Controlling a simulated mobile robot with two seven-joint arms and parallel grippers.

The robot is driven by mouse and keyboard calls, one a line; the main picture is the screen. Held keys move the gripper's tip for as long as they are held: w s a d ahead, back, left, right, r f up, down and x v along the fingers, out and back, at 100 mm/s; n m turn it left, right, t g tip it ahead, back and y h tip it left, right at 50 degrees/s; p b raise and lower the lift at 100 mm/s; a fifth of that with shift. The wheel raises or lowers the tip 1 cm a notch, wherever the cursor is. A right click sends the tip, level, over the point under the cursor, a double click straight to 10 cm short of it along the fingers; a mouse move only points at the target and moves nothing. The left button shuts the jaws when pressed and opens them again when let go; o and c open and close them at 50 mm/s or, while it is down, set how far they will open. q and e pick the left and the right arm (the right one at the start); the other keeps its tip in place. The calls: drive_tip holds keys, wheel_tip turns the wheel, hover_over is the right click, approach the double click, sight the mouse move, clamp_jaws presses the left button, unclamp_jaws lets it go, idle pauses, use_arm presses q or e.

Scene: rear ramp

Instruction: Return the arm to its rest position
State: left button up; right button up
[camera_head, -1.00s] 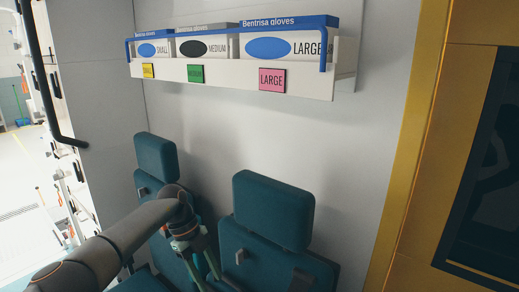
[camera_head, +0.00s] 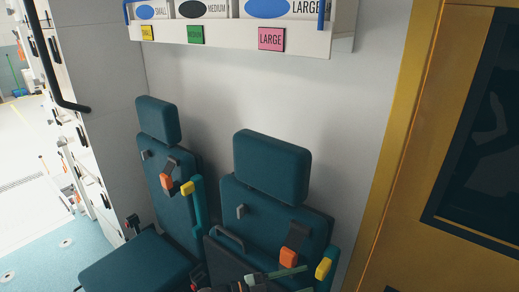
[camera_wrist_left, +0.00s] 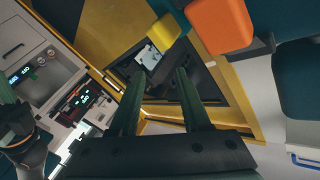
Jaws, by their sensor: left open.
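My left gripper (camera_head: 278,275) is at the bottom edge of the head view, low in front of the right-hand seat (camera_head: 272,168), with only part of it showing. In the left wrist view its two dark green fingers (camera_wrist_left: 160,74) are spread apart with nothing between them.
A left-hand seat (camera_head: 158,122) stands beside it. Orange (camera_head: 288,257) and yellow (camera_head: 323,268) seat parts lie close to my left gripper. A glove shelf (camera_head: 230,42) is on the wall above. A yellow-framed door (camera_head: 395,150) is at right.

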use_arm(q)
drive_tip(key=s+a+f+n+t+y, duration=0.4)
drive_tip(key=s+a+f+n+y, duration=0.15)
drive_tip(key=a+n, duration=0.4)
drive_tip(key=s+a+f+n+t+y, duration=0.4)
drive_tip(key=a+f+n+y, duration=0.35)
drive_tip(key=a, duration=0.25)
drive_tip(key=s+a+f+n+g+y, duration=0.1)
drive_tip(key=s+a+f, duration=0.1)
drive_tip(key=s, duration=0.3)
drive_tip(key=s+a+f+n+g+y, duration=0.1)
drive_tip(key=s+a+f+g, duration=0.1)
drive_tip(key=s+a, duration=0.2)
drive_tip(key=shift+s+a+n+g, duration=0.2)
drive_tip(key=shift+s+n+g, duration=0.1)
drive_tip(key=shift+s, duration=0.45)
